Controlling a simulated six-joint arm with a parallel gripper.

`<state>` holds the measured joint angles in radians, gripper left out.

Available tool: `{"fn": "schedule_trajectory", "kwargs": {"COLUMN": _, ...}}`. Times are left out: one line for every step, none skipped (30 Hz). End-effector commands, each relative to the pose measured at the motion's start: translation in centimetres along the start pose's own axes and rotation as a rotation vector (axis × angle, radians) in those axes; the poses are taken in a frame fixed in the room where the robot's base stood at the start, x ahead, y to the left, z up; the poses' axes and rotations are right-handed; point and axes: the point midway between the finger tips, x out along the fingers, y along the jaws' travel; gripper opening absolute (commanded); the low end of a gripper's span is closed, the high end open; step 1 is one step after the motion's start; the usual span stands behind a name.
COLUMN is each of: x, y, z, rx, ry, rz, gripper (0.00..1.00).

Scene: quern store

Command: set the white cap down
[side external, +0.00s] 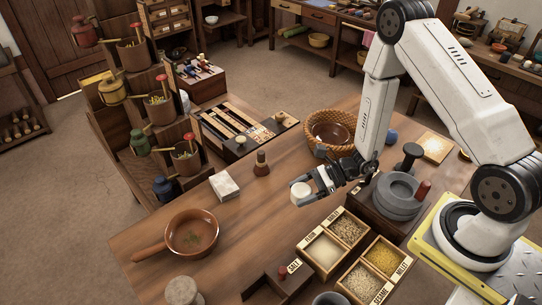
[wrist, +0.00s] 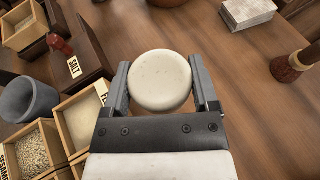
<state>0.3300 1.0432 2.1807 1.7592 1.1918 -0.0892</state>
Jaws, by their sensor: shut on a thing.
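The white cap (wrist: 160,80) is round and pale, and sits between the two fingers of my gripper (wrist: 162,88) in the wrist view. My gripper is shut on it, with one finger on each side. In the side external view the white cap (side external: 302,192) is at the tip of my gripper (side external: 309,189), above the wooden table (side external: 258,215). I cannot tell exactly how high it is above the wood.
Open grain boxes (side external: 346,228) and a salt box (side external: 277,284) stand in front. A basket (side external: 331,129) and stone quern (side external: 397,194) flank my arm. Bare wood lies between.

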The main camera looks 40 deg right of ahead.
Motion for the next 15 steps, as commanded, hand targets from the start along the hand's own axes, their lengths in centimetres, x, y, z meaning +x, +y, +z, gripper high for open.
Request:
{"fn": "schedule_trajectory", "kwargs": {"x": -0.3, "y": -1.3, "z": -0.3, "rx": -0.007, "ry": 0.0, "rz": 0.005, "gripper": 0.18}}
{"fn": "schedule_trajectory", "kwargs": {"x": -0.5, "y": -2.0, "z": -0.5, "rx": -0.01, "ry": 0.0, "rz": 0.011, "gripper": 0.18}}
{"fn": "schedule_trajectory", "kwargs": {"x": -0.8, "y": -2.8, "z": -0.8, "rx": -0.013, "ry": 0.0, "rz": 0.019, "gripper": 0.18}}
{"fn": "schedule_trajectory", "kwargs": {"x": -1.0, "y": -3.5, "z": -1.0, "rx": -0.014, "ry": 0.0, "rz": 0.025, "gripper": 0.18}}
{"fn": "schedule_trajectory", "kwargs": {"x": -1.2, "y": -4.0, "z": -1.2, "rx": -0.017, "ry": 0.0, "rz": 0.031, "gripper": 0.18}}
{"fn": "schedule_trajectory", "kwargs": {"x": -1.6, "y": -4.8, "z": -1.4, "rx": -0.02, "ry": 0.0, "rz": 0.039, "gripper": 0.18}}
{"fn": "schedule_trajectory", "kwargs": {"x": -1.8, "y": -5.4, "z": -1.6, "rx": -0.021, "ry": 0.0, "rz": 0.044, "gripper": 0.18}}
{"fn": "schedule_trajectory", "kwargs": {"x": -2.1, "y": -6.0, "z": -1.8, "rx": -0.024, "ry": 0.0, "rz": 0.048, "gripper": 0.18}}
{"fn": "schedule_trajectory", "kwargs": {"x": -2.4, "y": -6.7, "z": -2.1, "rx": -0.025, "ry": 0.0, "rz": 0.054, "gripper": 0.18}}
{"fn": "schedule_trajectory", "kwargs": {"x": -2.7, "y": -7.2, "z": -2.3, "rx": -0.026, "ry": 0.001, "rz": 0.059, "gripper": 0.18}}
{"fn": "schedule_trajectory", "kwargs": {"x": -3.0, "y": -7.6, "z": -2.5, "rx": -0.028, "ry": 0.001, "rz": 0.063, "gripper": 0.18}}
{"fn": "schedule_trajectory", "kwargs": {"x": -3.3, "y": -8.2, "z": -2.7, "rx": -0.03, "ry": 0.001, "rz": 0.067, "gripper": 0.18}}
{"fn": "schedule_trajectory", "kwargs": {"x": -3.5, "y": -8.6, "z": -2.8, "rx": -0.03, "ry": 0.001, "rz": 0.07, "gripper": 0.18}}
{"fn": "schedule_trajectory", "kwargs": {"x": -3.7, "y": -8.9, "z": -3.0, "rx": -0.031, "ry": 0.0, "rz": 0.073, "gripper": 0.18}}
{"fn": "schedule_trajectory", "kwargs": {"x": -4.0, "y": -9.3, "z": -3.1, "rx": -0.032, "ry": 0.0, "rz": 0.077, "gripper": 0.18}}
